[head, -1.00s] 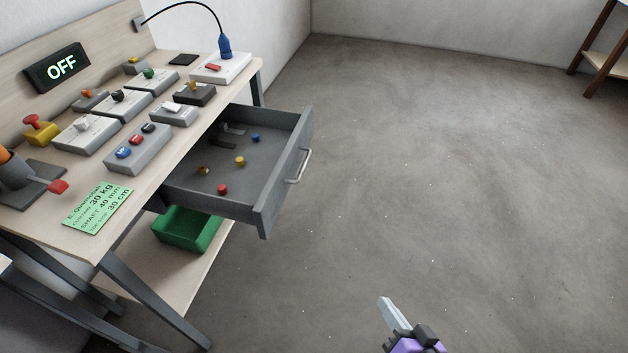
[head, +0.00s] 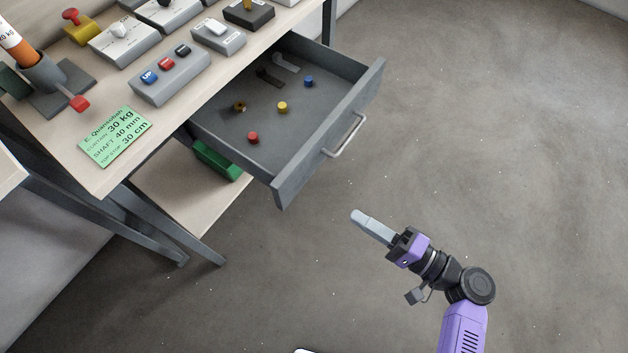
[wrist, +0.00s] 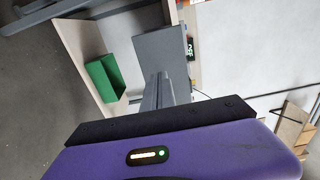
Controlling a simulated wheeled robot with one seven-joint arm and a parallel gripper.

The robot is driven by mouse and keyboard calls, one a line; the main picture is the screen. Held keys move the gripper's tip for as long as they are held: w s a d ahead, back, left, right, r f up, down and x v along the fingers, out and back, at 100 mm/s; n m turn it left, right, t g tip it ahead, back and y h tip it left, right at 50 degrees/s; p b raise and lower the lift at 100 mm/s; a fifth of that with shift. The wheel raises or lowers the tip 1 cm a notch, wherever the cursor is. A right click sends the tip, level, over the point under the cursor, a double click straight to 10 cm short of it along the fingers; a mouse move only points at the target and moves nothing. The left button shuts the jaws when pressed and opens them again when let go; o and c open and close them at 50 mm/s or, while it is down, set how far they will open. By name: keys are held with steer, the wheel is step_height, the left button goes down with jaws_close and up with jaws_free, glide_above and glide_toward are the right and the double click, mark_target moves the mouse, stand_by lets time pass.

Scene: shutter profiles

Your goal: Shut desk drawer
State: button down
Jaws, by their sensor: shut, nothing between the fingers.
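The grey desk drawer (head: 328,136) is pulled well out from the desk (head: 108,180) in the head view. Its front panel carries a pale bar handle (head: 345,136). Inside lie small red, yellow and blue caps, a brass-coloured ring and dark brackets. My gripper (head: 356,217) is shut and empty. It is in front of the drawer, below and right of the front panel in the picture, with a visible gap. In the wrist view, the fingers (wrist: 158,92) point toward a grey panel (wrist: 160,50), which appears to be the drawer front.
A green bin (head: 215,160) sits on the shelf under the drawer. Switch boxes, a green label card (head: 115,136) and a grey holder with an orange-handled item stand on the desktop. The floor (head: 480,150) right of the drawer is clear.

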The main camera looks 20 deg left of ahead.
mark_target(218, 136)
steer(key=p+x, duration=0.1)
steer(key=x, duration=1.2)
steer(key=shift+a+f+p, duration=0.1)
steer(key=shift+a+p, duration=0.15)
steer(key=shift+p, duration=0.05)
steer(key=b+x, duration=0.8)
steer(key=x, duration=0.6)
steer(key=b+x, duration=0.9)
steer(key=x, duration=0.5)
steer(key=shift+w+a+f+b, duration=0.1)
steer(key=shift+a+f+b, duration=0.1)
steer(key=shift+a+b, duration=0.1)
steer(key=shift+a, duration=0.2)
steer(key=shift+w+a+r, duration=0.1)
steer(key=shift+r, duration=0.2)
steer(key=shift+a, duration=0.1)
